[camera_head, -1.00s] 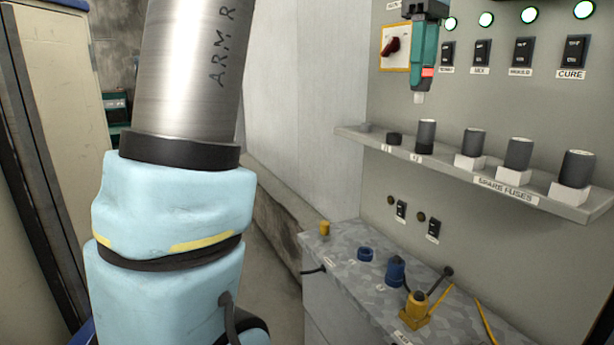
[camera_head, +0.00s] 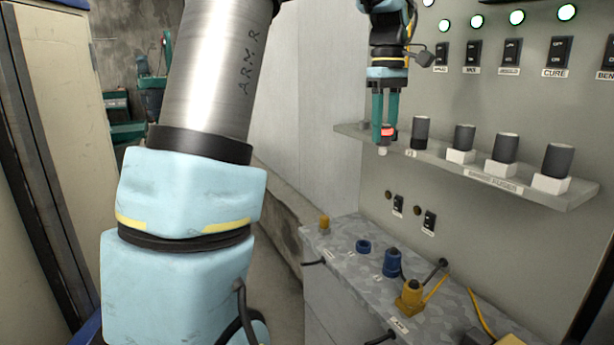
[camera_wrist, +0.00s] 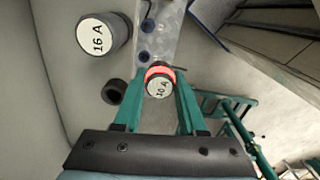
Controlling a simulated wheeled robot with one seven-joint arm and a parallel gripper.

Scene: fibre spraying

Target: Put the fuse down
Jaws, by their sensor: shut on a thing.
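The fuse (camera_head: 388,132) has a bright red band and a pale lower tip. My gripper (camera_head: 384,138), with green fingers, is shut on it and holds it upright in front of the left part of the grey shelf (camera_head: 525,192). In the wrist view the fuse (camera_wrist: 159,87) shows its round white top marked "10 A" between the fingertips (camera_wrist: 159,78). A dark empty ring (camera_wrist: 115,92) lies beside it in that view, apart from the fuse. In the head view my gripper and the fuse cover that part of the shelf.
A dark fuse (camera_head: 420,132), marked "16 A" in the wrist view (camera_wrist: 98,38), stands close by. Several more fuses (camera_head: 505,146) stand on white blocks along the shelf. Below, a metal bench (camera_head: 345,240) carries blue and yellow connectors. Switches and green lamps line the panel above.

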